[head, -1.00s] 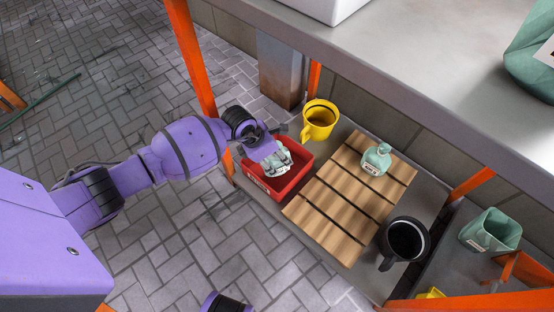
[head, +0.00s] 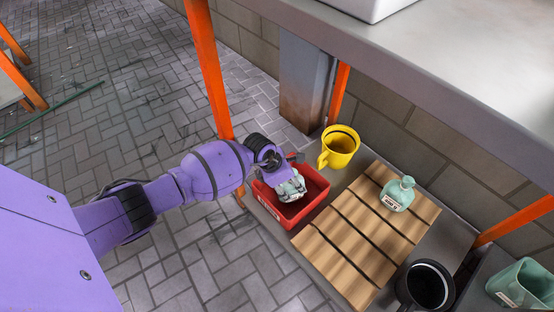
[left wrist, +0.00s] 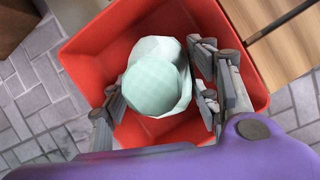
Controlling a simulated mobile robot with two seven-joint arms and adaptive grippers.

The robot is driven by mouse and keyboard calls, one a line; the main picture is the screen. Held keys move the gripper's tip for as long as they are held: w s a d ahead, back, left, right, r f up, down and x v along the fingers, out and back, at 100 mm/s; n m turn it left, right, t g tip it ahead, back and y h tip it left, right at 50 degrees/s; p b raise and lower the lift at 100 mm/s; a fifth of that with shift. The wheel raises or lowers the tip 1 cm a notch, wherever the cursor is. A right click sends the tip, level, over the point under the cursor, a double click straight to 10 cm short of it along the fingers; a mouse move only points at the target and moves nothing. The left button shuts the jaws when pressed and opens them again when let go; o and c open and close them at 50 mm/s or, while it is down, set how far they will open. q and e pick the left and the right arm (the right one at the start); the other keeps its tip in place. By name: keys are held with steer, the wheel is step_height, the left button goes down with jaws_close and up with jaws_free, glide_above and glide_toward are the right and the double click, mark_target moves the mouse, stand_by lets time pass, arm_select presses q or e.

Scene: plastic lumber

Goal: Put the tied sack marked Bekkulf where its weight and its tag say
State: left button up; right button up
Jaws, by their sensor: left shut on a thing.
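My left gripper (head: 289,188) is shut on a pale green sack (head: 293,186). The sack is over or inside the open red bin (head: 318,199). In the left wrist view the sack (left wrist: 157,78) sits between the two fingers, with the red walls (left wrist: 85,60) all around it. I cannot tell whether it touches the bin's floor, and its marking is not readable. A second pale green tied sack (head: 397,195) with a white tag stands upright on the slatted wooden board (head: 365,240). Its tag is too small to read. My right gripper is out of view.
A yellow mug (head: 338,147) stands behind the red bin. A dark mug (head: 427,287) stands by the board's near right corner. An open green container (head: 524,284) is at the far right. The grey upper shelf (head: 450,70) and an orange post (head: 207,70) are close by.

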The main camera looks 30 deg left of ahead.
arm_select(q)
steer(key=shift+w, duration=0.15)
steer(key=o, duration=1.8)
steer(key=p+v, duration=0.5)
steer(key=v, duration=0.7)
steer(key=shift+p, duration=0.35)
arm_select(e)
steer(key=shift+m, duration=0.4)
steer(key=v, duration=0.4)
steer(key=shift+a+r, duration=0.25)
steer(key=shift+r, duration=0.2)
arm_select(q)
steer(key=shift+d, duration=0.1)
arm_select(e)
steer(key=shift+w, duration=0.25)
